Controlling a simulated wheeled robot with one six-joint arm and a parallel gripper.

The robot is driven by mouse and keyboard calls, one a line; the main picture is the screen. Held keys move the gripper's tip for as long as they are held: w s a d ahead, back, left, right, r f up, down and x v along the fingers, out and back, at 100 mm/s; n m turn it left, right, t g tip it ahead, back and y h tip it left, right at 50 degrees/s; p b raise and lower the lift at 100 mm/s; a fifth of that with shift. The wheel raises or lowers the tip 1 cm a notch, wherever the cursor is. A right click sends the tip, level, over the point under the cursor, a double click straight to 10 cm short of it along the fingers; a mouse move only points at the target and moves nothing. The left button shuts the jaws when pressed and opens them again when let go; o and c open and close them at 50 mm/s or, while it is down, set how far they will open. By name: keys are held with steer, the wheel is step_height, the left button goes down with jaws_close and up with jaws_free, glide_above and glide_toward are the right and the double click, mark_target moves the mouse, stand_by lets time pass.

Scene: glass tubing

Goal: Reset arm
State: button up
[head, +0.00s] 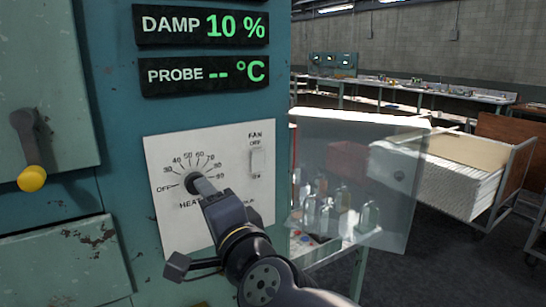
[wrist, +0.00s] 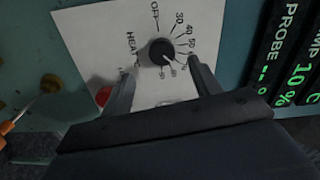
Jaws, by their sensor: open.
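My gripper (head: 203,187) is in front of the white control panel (head: 160,226), at the heat dial. The dark round heat knob (wrist: 158,51) shows between and just beyond the fingertips of my gripper (wrist: 164,66) in the wrist view. The jaws are open, with one finger on each side of the knob; I cannot tell whether either touches it. The knob's pale mark points toward the high-number end of the scale, exact number unclear. In the head view my gripper hides part of the knob and the panel lettering.
A fan switch (head: 257,160) is at the panel's upper right. Displays above read DAMP 10 % (head: 201,26) and PROBE -- °C (head: 205,72). A yellow-tipped lever (head: 30,178) sticks out at left. A clear pane (head: 390,178) stands at right before glass bottles (head: 325,213). A loaded cart (head: 455,175) stands beyond.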

steer(key=shift+w+a+n+p, duration=0.45)
steer(key=shift+w+n, duration=0.4)
steer(key=shift+n, duration=1.65)
steer(key=shift+w+a+n+p, duration=0.4)
steer(key=shift+w+n, duration=0.4)
steer(key=shift+n, duration=1.7)
steer(key=shift+w+a+n+p, duration=0.45)
steer(key=shift+w+n, duration=0.4)
steer(key=shift+n, duration=1.65)
